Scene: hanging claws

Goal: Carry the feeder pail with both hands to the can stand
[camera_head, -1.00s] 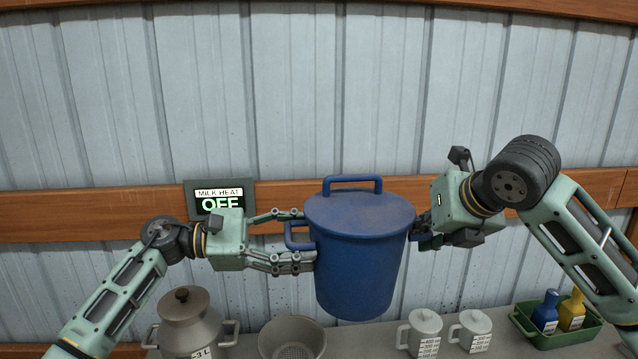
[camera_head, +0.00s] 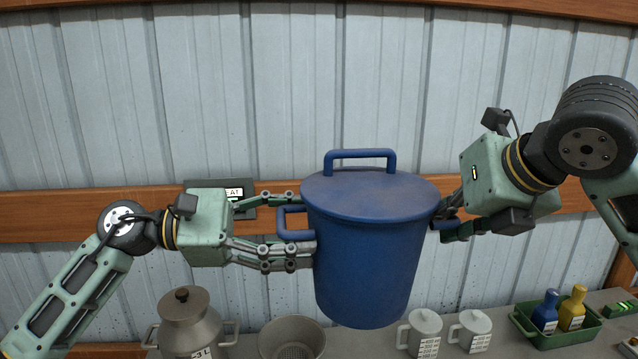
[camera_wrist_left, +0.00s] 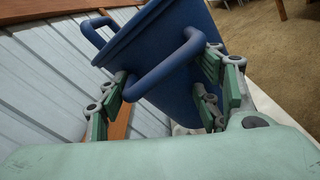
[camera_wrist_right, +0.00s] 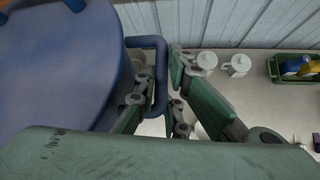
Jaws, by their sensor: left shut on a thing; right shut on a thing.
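The blue feeder pail (camera_head: 366,255) with its lid and top handle hangs upright in the air between my two grippers in the head view. My left gripper (camera_head: 290,230) is shut on the pail's left side handle (camera_head: 292,210); that handle also shows between the fingers in the left wrist view (camera_wrist_left: 165,65). My right gripper (camera_head: 445,222) is shut on the right side handle, which the right wrist view shows as a blue loop (camera_wrist_right: 160,75) at the fingers. In the head view the right handle is mostly hidden by the fingers. I cannot identify the can stand.
A milk heat sign (camera_head: 246,205), partly covered by my left gripper, is on the corrugated wall.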

